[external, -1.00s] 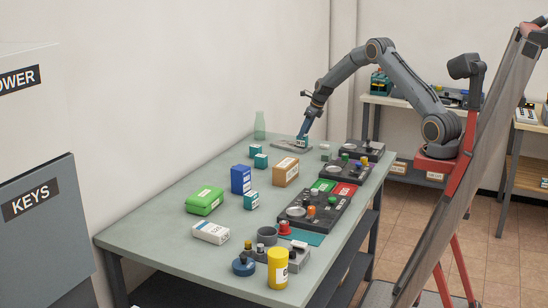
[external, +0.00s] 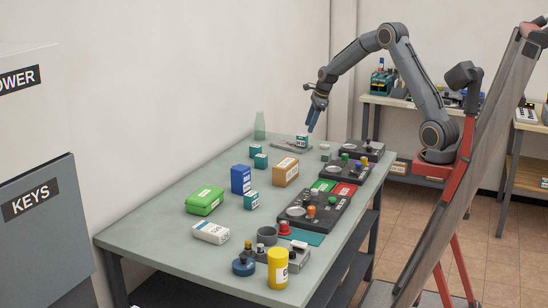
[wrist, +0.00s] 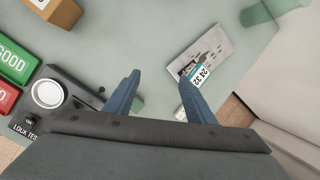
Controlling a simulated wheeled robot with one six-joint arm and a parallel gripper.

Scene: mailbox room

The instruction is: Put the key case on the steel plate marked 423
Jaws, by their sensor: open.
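A small teal case with a white label (external: 302,139), which I take to be the key case, rests upright on the flat grey steel plate (external: 283,146) at the table's far end. In the wrist view the case (wrist: 198,74) sits towards the plate's near edge, its label reading roughly "24 32". The plate (wrist: 214,46) bears dark markings too small to read. My gripper (external: 312,127) is raised above the plate, open and empty. In the wrist view its fingers (wrist: 159,77) are spread apart, the right one close to the case in the picture and hiding part of what lies below.
A pale green bottle (external: 260,126) stands behind the plate. Dark test panels (external: 362,148) line the right table edge. An orange-brown box (external: 285,172), a blue box (external: 241,180), a green box (external: 205,201) and other teal cases (external: 261,160) stand mid-table.

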